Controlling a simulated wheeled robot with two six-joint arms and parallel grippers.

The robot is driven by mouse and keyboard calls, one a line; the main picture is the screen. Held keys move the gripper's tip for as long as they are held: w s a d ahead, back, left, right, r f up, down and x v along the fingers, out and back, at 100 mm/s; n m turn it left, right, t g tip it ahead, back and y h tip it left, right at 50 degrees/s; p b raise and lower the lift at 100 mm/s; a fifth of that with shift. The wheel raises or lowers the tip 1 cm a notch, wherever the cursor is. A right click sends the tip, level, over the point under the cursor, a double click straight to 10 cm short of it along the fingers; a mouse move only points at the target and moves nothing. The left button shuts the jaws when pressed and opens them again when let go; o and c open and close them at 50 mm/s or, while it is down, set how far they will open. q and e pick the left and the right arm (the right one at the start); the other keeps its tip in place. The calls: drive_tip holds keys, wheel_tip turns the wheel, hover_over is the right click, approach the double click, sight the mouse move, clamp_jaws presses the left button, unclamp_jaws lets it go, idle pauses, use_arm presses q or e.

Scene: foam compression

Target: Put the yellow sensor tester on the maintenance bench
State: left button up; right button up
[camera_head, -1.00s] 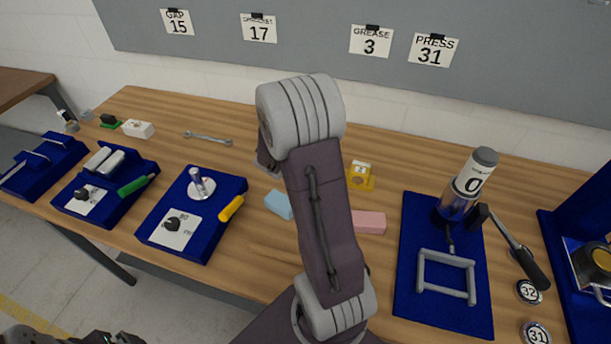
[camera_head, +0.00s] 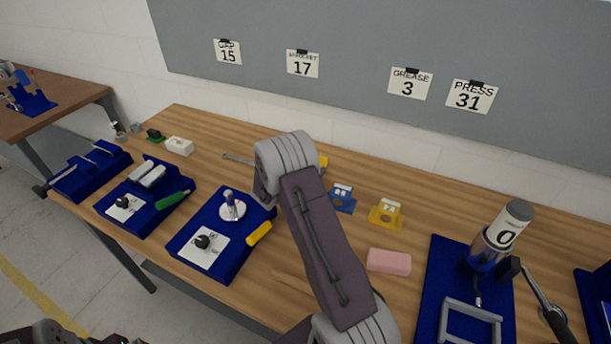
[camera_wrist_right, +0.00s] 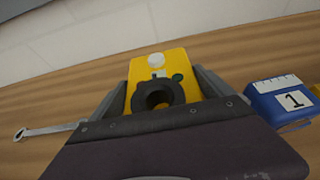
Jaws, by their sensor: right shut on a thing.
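The yellow sensor tester (camera_wrist_right: 165,75), a yellow block with a black ring and a pale round knob, sits between the fingers of my right gripper (camera_wrist_right: 160,88) in the right wrist view. The gripper is shut on it. In the head view only a yellow corner of the tester (camera_head: 323,162) shows beside my right arm, which hides the gripper. I cannot tell whether the tester touches the wood. A long wooden bench (camera_head: 450,205) lies below, and a second brown table (camera_head: 70,95) stands at the far left. My left gripper is not clearly shown.
A blue numbered block (camera_head: 342,198), a yellow numbered block (camera_head: 386,213) and a pink block (camera_head: 389,262) lie right of my arm. A wrench (camera_head: 238,159) lies left of it. Blue trays fill the front left; a blue mat (camera_head: 440,270) with a grey-topped cylinder (camera_head: 500,232) is at right.

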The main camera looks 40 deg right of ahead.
wheel_tip(320, 180, down, 4)
drive_tip(key=shift+r, duration=0.15)
drive_tip(key=shift+f, duration=0.2)
drive_tip(key=o, duration=1.7)
drive_tip(key=shift+s+a+r, duration=0.1)
drive_tip(key=shift+a+r, duration=0.05)
drive_tip(key=shift+r, duration=0.05)
drive_tip(key=v, duration=1.1)
drive_tip(key=shift+s+a+r+b, duration=0.1)
drive_tip(key=shift+s+a+b, duration=0.2)
